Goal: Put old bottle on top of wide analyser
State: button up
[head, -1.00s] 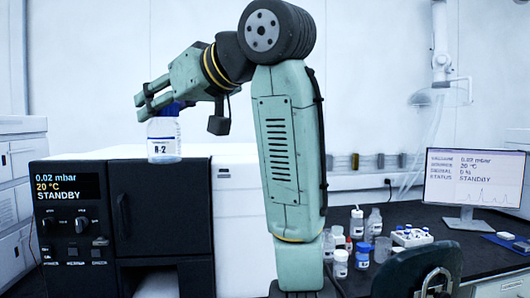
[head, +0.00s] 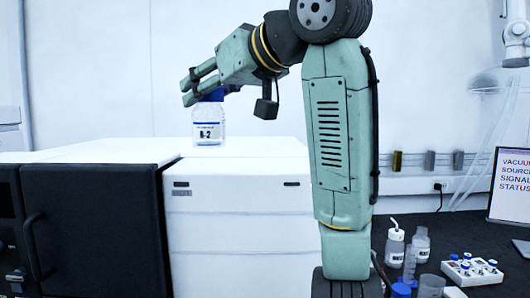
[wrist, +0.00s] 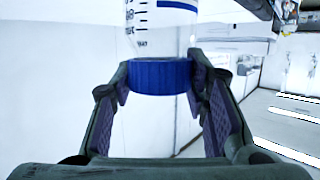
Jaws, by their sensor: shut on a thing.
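The bottle (head: 208,131) is clear, with a blue cap and a white label ending in "-2". My gripper (head: 187,91) is shut on its blue cap and holds it upright. In the wrist view the cap (wrist: 160,76) sits between both finger pads, and the bottle body extends up out of frame. In the head view the bottle appears over the white top of a broad white unit (head: 238,215). I cannot tell whether its base touches that top. Which unit is the wide analyser is not labelled legibly.
A black-fronted unit (head: 95,225) with a handle stands left of the white unit. The white top around the bottle looks clear.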

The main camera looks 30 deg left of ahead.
jog(key=shift+w+a+f+p, duration=0.8)
jog(key=shift+w+a+p, duration=0.45)
jog(key=shift+w, duration=1.05)
jog(key=shift+w+a+f+p, duration=0.8)
jog(key=shift+w+a+p, duration=0.5)
jog(key=shift+w, duration=1.05)
jog(key=shift+w+a+f+p, duration=0.9)
jog(key=shift+w+a, duration=0.65)
jog(key=shift+w, duration=0.75)
jog(key=shift+f, duration=0.1)
jog(key=o, duration=1.2)
